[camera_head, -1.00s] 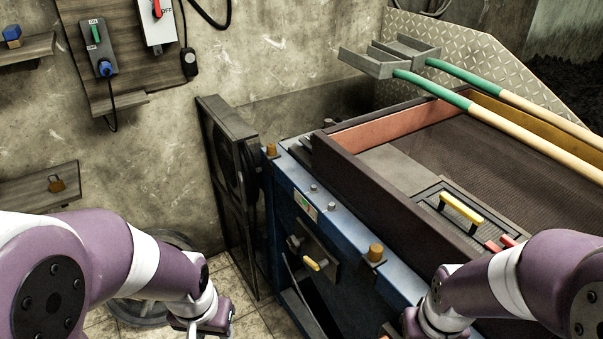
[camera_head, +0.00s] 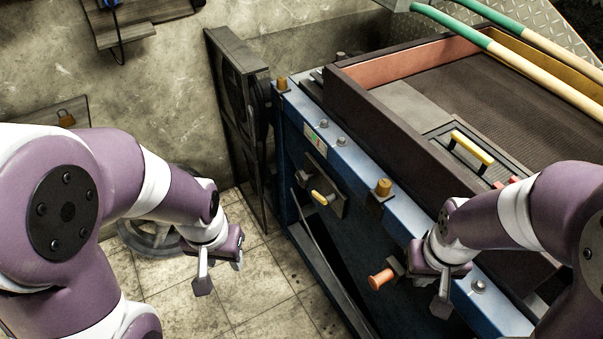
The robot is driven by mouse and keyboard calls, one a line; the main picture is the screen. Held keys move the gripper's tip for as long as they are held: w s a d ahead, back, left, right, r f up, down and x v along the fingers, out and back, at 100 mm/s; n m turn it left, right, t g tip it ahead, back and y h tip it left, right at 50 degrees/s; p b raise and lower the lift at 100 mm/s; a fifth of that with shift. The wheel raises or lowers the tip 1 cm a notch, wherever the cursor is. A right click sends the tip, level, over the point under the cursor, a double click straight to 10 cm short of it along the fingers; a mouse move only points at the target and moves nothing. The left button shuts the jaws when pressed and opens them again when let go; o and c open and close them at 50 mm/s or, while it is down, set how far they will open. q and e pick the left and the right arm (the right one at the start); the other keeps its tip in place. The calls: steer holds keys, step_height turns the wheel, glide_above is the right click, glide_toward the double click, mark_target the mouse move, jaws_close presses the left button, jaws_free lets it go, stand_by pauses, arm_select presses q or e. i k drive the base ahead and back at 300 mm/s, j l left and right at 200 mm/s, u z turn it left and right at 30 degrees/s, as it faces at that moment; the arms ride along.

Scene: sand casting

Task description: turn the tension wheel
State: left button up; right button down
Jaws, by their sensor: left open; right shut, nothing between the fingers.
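A grey spoked wheel (camera_head: 143,240) shows low by the wall at the left, partly hidden behind my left forearm. I cannot tell for sure that it is the tension wheel. My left gripper (camera_head: 219,270) points down over the tiled floor, right of the wheel and apart from it. It is open and empty. My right gripper (camera_head: 441,303) points down in front of the blue machine's front edge. It is shut with nothing in it. An orange knob handle (camera_head: 380,279) sticks out from the machine front, just left of my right gripper.
The blue machine (camera_head: 352,163) fills the right, with a dark open-topped box (camera_head: 390,145) on it. A yellow handle (camera_head: 474,147) and a small yellow-tipped latch (camera_head: 319,197) show there. A dark upright panel (camera_head: 229,125) stands between wall and machine. Floor tiles (camera_head: 262,303) are clear at the front.

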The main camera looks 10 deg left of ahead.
mark_target(303, 179)
steer(key=i+j, duration=0.25)
steer(key=j, duration=0.15)
steer(key=i+j, duration=0.55)
steer(key=j, duration=0.25)
steer(key=l+z, duration=0.05)
